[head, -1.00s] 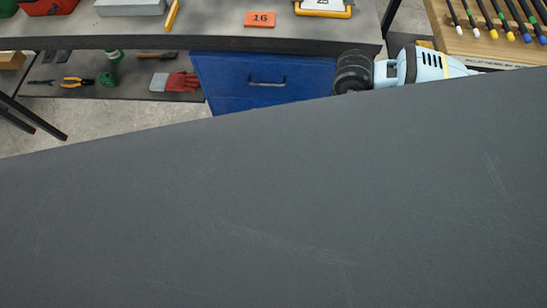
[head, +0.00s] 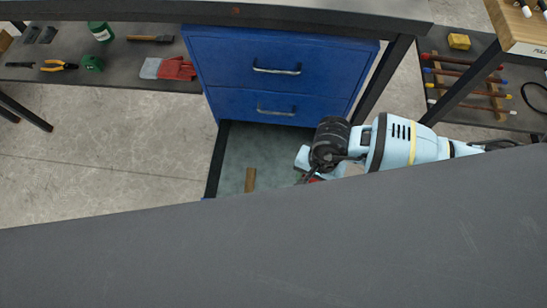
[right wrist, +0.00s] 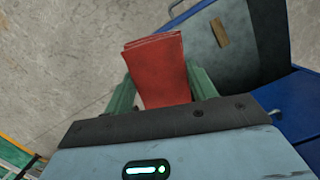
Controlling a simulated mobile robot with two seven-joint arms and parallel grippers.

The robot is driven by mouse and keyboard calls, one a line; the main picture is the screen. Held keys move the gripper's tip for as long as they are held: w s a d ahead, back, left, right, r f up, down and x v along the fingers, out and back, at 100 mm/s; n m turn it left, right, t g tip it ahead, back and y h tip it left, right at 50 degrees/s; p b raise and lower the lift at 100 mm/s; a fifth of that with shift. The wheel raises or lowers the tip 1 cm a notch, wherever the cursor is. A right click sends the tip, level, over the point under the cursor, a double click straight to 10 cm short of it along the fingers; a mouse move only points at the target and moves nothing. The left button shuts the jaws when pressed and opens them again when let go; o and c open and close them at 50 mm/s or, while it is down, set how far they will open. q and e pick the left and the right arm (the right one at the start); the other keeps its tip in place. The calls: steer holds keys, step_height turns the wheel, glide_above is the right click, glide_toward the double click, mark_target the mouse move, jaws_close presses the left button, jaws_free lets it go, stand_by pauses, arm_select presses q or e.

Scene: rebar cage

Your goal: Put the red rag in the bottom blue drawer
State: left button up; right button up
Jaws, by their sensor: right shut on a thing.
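The red rag (right wrist: 158,68) is folded flat and held between the green fingers of my right gripper (right wrist: 163,90), shut on it. In the head view only a small red bit (head: 315,180) shows below my right wrist, near the right side of the open drawer. The bottom blue drawer (head: 240,145) is pulled out, with a grey floor and a small wooden block (head: 250,180) in it. It also shows at the upper right of the right wrist view (right wrist: 237,65). The rag appears beside the drawer's edge; its height over it is unclear. My left gripper is not in view.
The blue cabinet (head: 275,50) has two shut drawers above the open one. A dark grey surface (head: 270,245) fills the foreground and hides the drawer's near part. A table leg (head: 383,80) stands right of the cabinet.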

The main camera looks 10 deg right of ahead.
steer(key=w+a+f+m+b, duration=0.3)
steer(key=f+b, duration=0.5)
steer(key=f, duration=0.3)
steer(key=w+a+f+m+t+b, duration=0.1)
steer(key=w+a+f+m+b, duration=0.2)
steer(key=a+f+m+b, duration=0.3)
steer(key=w+a+f+m+b, duration=0.4)
steer(key=f+b, duration=0.8)
steer(key=f, duration=0.6)
steer(key=shift+a+m+t+y, duration=0.4)
steer(key=shift+a, duration=1)
steer(key=shift+w+a+f, duration=0.1)
steer(key=shift+a+f, duration=0.1)
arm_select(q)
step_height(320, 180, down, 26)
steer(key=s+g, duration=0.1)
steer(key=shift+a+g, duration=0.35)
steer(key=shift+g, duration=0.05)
